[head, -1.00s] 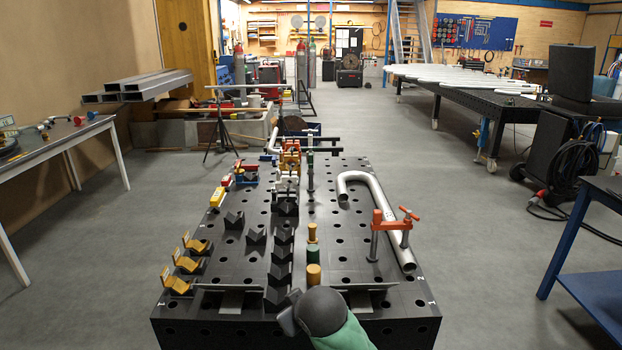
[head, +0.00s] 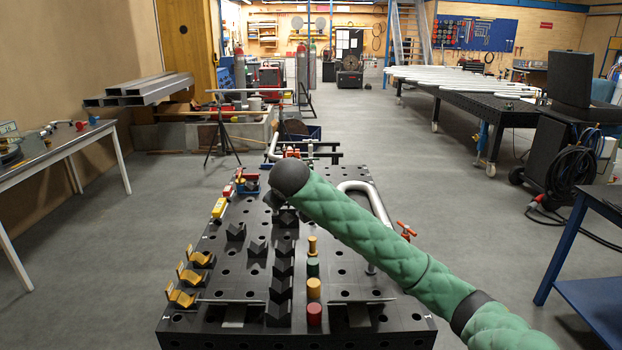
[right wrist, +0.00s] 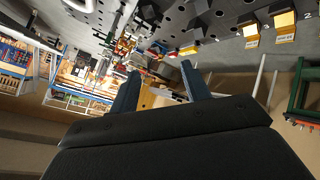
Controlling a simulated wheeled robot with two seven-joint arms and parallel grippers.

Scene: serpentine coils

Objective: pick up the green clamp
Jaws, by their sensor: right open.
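I cannot make out the green clamp for certain in either current view. In the head view my right arm covers the far middle of the black fixture table (head: 345,290), where several clamps and fittings stood in the earlier frame. My right gripper (right wrist: 160,69) shows in the right wrist view with its two blue-grey fingers apart and nothing seen held between them. In the head view its fingers are hidden beyond the dark round end of my wrist. My left gripper is in neither view.
Green (head: 313,267) and red (head: 314,314) cylinders, black V-blocks (head: 280,268) and yellow angled pieces (head: 182,297) stand on the table. Its front right is fairly clear.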

